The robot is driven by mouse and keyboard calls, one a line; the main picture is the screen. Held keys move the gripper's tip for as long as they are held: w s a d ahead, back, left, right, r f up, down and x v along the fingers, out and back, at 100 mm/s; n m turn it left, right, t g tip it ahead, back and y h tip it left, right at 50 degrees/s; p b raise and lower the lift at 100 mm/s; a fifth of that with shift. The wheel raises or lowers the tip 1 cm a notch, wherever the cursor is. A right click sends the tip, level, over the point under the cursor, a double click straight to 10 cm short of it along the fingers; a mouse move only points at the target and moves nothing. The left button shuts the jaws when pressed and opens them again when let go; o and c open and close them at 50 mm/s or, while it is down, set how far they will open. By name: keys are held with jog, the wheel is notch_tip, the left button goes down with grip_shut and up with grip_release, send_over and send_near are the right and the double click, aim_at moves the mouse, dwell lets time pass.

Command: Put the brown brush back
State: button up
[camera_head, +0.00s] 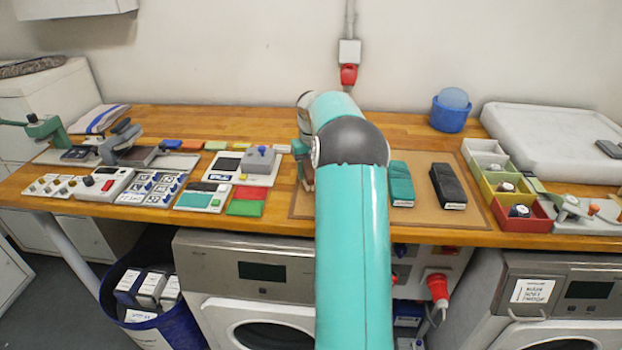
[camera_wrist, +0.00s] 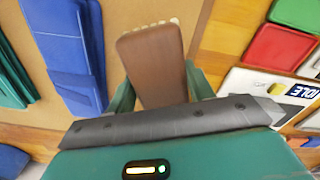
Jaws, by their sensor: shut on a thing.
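The brown brush (camera_wrist: 153,65) shows in the wrist view as a brown block with pale bristles along its far edge. My gripper (camera_wrist: 160,88) is shut on it, with one green finger on each side. The brush is over or on the tan mat (camera_wrist: 125,15); I cannot tell whether it touches. In the head view my gripper is low over the left part of the mat (camera_head: 425,220), and my arm hides most of it and the brush.
Red (camera_head: 249,192) and green (camera_head: 244,208) pads and a white device (camera_head: 228,166) stand left. Small bins (camera_head: 521,216) stand right.

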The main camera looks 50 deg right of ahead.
jog(key=shift+w+f, duration=0.15)
jog(key=shift+f, duration=1.5)
jog(key=shift+f, duration=0.15)
jog(key=o, duration=1.1)
notch_tip(320, 180, up, 12)
jog(key=shift+r, duration=0.15)
